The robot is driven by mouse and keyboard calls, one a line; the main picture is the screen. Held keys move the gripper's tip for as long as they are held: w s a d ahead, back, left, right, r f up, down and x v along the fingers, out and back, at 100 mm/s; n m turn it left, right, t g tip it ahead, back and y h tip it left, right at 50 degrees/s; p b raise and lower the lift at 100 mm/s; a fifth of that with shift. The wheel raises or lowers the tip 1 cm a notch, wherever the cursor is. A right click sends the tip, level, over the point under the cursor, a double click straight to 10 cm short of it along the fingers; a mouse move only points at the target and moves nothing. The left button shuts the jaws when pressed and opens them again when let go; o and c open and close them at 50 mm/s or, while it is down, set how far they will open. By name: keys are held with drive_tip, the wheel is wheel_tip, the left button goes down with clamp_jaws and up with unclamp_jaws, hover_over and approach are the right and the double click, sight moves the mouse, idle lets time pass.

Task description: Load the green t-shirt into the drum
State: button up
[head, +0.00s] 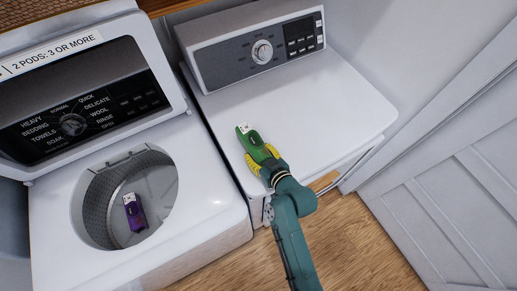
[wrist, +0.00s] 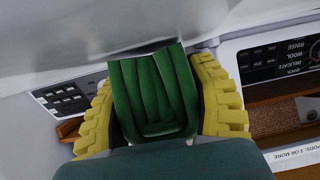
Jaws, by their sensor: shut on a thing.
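The green t-shirt (head: 249,141) is a small folded bundle with a white tag at its far end. It is between the yellow fingers of my gripper (head: 262,157), over the left part of the right machine's white top. I cannot tell whether it touches that top. In the wrist view the folded t-shirt (wrist: 153,92) fills the space between both fingers of my gripper (wrist: 157,90). The open drum (head: 97,203) of the left machine lies to the left of my gripper. A purple folded item (head: 134,212) with a white tag lies inside it.
The left machine's control panel (head: 70,110) rises behind the drum, with a sign (head: 50,52) reading "2 PODS: 3 OR MORE". The right machine's top (head: 320,105) is otherwise clear, with a panel and knob (head: 262,51) behind. A white panelled door (head: 450,210) stands at right.

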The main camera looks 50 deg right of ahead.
drive_tip(key=shift+r, duration=0.1)
drive_tip(key=shift+f, duration=0.2)
drive_tip(key=o, duration=1.2)
drive_tip(key=v, duration=1.6)
drive_tip(key=shift+a+r, duration=0.15)
drive_tip(key=shift+r, duration=0.3)
